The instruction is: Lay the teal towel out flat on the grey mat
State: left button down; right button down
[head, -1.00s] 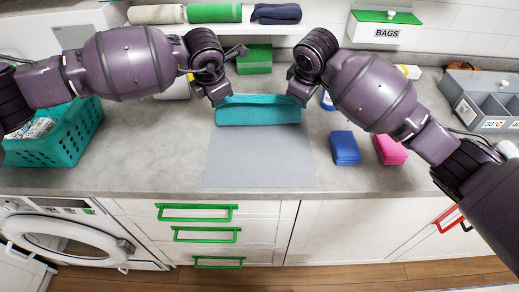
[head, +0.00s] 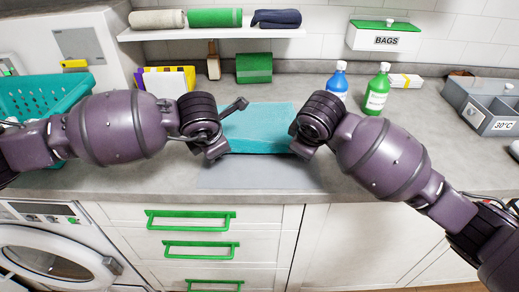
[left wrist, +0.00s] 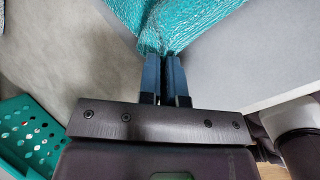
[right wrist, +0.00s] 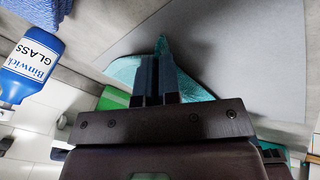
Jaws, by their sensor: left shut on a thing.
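The teal towel (head: 258,127) is spread between my two grippers over the far part of the grey mat (head: 255,174). The near part of the mat is bare. My left gripper (head: 214,153) is shut on the towel's left near corner; the pinched cloth bunches at the fingertips in the left wrist view (left wrist: 165,52). My right gripper (head: 300,152) is at the right near corner, and a teal tip (right wrist: 162,46) sticks out between its closed fingers in the right wrist view. I cannot tell whether the near edge touches the mat.
A teal basket (head: 40,97) stands at the left. A blue bottle (head: 337,82) and a green bottle (head: 377,90) stand behind my right arm. A grey divided bin (head: 485,108) is at the far right. A shelf (head: 215,32) with rolled towels hangs above.

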pick_arm(q)
jog(key=shift+s+a+f, duration=0.1)
jog(key=shift+s+f, duration=0.2)
jog(key=shift+f, duration=0.25)
pick_arm(e)
jog(key=shift+s+d+f, duration=0.1)
jog(key=shift+s+f, duration=0.25)
jog(key=shift+f, duration=0.2)
pick_arm(q)
jog(key=shift+s+r, duration=0.1)
jog(key=shift+s, duration=0.05)
pick_arm(e)
jog(key=shift+s, duration=0.1)
jog(key=shift+r, duration=0.1)
pick_arm(q)
jog(key=c, duration=1)
grip_release()
pick_arm(e)
jog(key=c, duration=1)
grip_release()
